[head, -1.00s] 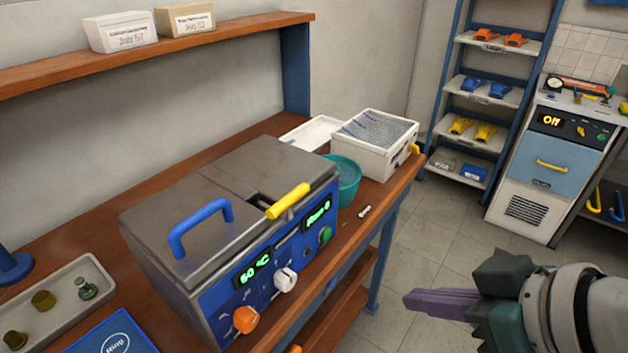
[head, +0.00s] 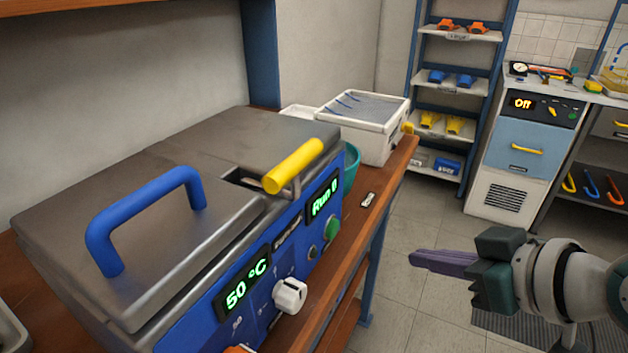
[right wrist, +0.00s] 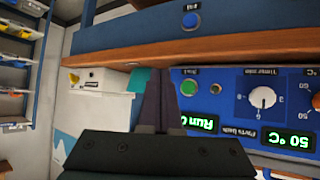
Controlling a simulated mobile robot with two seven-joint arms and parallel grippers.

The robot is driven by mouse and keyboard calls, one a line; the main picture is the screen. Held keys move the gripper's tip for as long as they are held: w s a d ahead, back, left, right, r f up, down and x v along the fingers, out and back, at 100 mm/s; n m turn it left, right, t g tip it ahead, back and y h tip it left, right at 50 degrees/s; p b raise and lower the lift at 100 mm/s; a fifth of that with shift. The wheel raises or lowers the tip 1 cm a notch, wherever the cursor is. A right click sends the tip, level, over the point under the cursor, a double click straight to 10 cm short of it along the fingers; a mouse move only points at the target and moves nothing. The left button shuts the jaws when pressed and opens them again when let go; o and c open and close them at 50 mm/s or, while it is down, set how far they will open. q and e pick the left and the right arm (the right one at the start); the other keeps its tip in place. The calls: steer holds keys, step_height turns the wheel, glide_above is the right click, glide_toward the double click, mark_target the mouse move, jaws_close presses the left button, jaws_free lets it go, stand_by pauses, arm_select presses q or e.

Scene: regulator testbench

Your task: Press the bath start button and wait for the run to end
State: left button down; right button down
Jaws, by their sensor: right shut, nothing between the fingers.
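The parts bath (head: 150,280) stands on the wooden bench, with a metal top and a blue front panel. Its panel has a green button (head: 333,228), a display (head: 324,198) reading "Run 0", and a temperature display (head: 242,285) reading "50 °C". My right gripper (head: 415,258) is shut and empty, in front of the bench, apart from the panel and to the right of the green button. In the right wrist view the green button (right wrist: 188,88) shows just right of the purple fingers (right wrist: 160,85). My left gripper is out of view.
A blue handle (head: 145,210) and a yellow handle (head: 294,165) stick up from the bath. A white knob (head: 290,295) sits on the panel. A white box (head: 375,135) and a teal bowl (head: 351,165) stand beyond the bath. Floor is open right of the bench.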

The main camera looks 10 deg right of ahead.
mark_target(332, 229)
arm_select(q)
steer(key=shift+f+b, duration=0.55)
arm_select(e)
steer(key=w+a, duration=0.5)
steer(key=a, duration=0.2)
steer(key=shift+a, duration=0.2)
steer(key=shift+a, duration=0.1)
stand_by(1.4)
steer(key=shift+w+a, duration=0.2)
steer(key=shift+a, duration=0.05)
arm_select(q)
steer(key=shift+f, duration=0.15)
arm_select(e)
steer(key=shift+w+a, duration=0.25)
steer(key=shift+a, duration=0.15)
stand_by(0.7)
arm_select(q)
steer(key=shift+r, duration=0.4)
steer(key=shift+p, duration=0.3)
arm_select(e)
steer(key=shift+s+d, duration=0.5)
steer(key=shift+d, duration=0.25)
